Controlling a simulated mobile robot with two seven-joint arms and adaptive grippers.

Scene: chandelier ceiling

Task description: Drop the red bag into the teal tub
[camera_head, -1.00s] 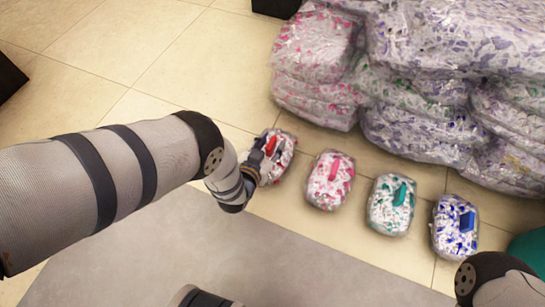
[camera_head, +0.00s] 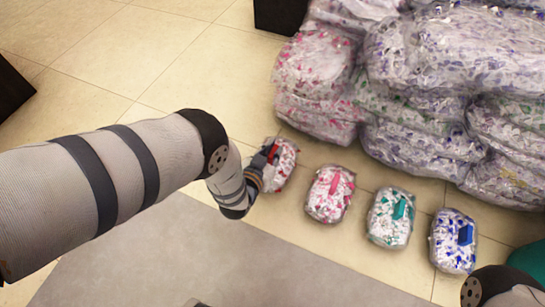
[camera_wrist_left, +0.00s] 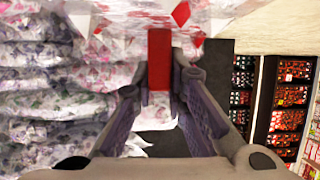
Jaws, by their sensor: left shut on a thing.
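The red bag (camera_head: 285,166) is a clear bag with red and white pieces and a red handle, at the left end of a row of bags. My left gripper (camera_head: 264,160) is at its left side, shut on the red handle. In the left wrist view the red handle (camera_wrist_left: 159,58) stands between the two fingers (camera_wrist_left: 158,85), with the clear bag (camera_wrist_left: 215,15) beyond. I cannot tell whether the bag is clear of the floor. The teal tub (camera_head: 530,259) shows only in part at the right edge. My right gripper is out of view; part of that arm shows bottom right.
A pink bag (camera_head: 326,202), a green bag (camera_head: 386,229) and a blue bag (camera_head: 446,252) stand to the right on the tiles. A large pile of bags (camera_head: 420,90) lies behind. Open floor (camera_head: 150,60) is at the upper left.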

